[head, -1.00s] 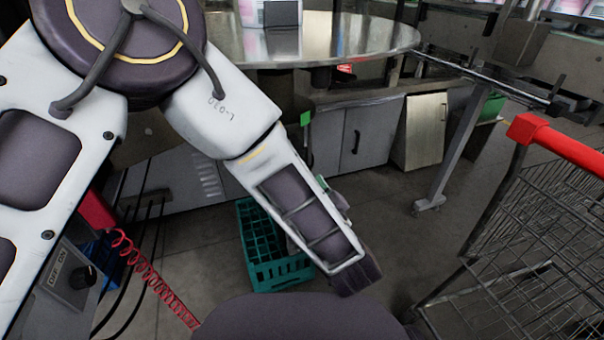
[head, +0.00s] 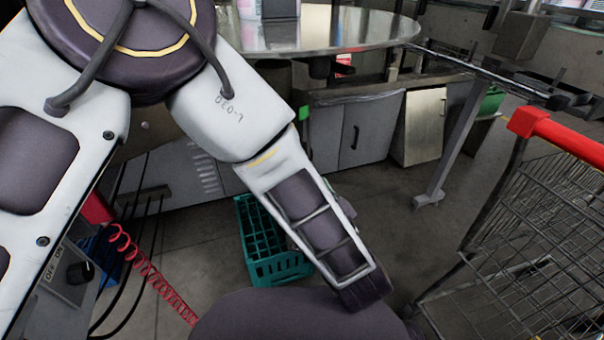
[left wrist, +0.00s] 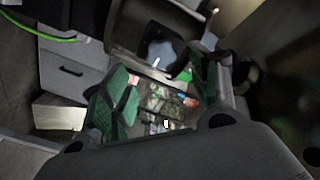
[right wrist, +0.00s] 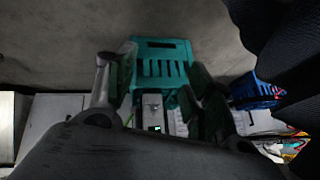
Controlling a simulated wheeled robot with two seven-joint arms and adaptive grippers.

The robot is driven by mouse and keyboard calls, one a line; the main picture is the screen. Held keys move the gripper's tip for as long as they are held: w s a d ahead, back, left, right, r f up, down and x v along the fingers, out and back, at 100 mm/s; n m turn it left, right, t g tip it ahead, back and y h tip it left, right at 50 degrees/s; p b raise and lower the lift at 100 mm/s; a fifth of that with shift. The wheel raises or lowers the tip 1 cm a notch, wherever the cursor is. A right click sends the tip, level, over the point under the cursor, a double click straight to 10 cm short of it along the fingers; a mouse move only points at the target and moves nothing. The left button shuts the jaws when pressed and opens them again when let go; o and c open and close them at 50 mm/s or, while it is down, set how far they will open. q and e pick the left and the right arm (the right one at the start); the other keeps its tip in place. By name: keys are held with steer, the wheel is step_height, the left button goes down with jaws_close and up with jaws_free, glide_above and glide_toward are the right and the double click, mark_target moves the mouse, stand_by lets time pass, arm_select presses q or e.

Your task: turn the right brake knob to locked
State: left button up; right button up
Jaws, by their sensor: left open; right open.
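A dark round knob (head: 79,273) sits on a grey box with an OFF/ON plate at the lower left of the head view. I cannot tell whether it is a brake knob, and I make out no other knob for certain. My left gripper (left wrist: 160,88) is open in the left wrist view, its green-padded fingers apart with a blurred, cluttered background between them. My right gripper (right wrist: 162,92) is open in the right wrist view, with a teal crate (right wrist: 160,66) showing beyond its fingers. Neither gripper visibly touches a knob. Both grippers are out of the head view.
A round steel table (head: 345,30) stands at the back, above grey cabinets (head: 355,135). The teal crate (head: 270,262) is on the floor. A wire cart with a red handle (head: 560,135) stands at the right. A red coiled cable (head: 160,285) hangs at the left.

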arm_select(q)
steer(key=s+d+m+b, duration=0.1)
steer(key=s+m+b, duration=0.1)
steer(key=m, duration=1.1)
steer(key=s+m+b, duration=0.3)
steer(key=s+m, duration=0.1)
steer(key=m, duration=1)
steer(key=shift+s+d+m, duration=0.25)
steer(key=shift+d+m, duration=0.05)
steer(key=shift+d, duration=0.1)
arm_select(e)
step_height(320, 180, down, 6)
steer(key=a+t+y, duration=0.1)
steer(key=shift+w+a+f, duration=0.15)
steer(key=shift+w+a, duration=0.05)
steer(key=shift+w, duration=0.1)
stand_by(0.7)
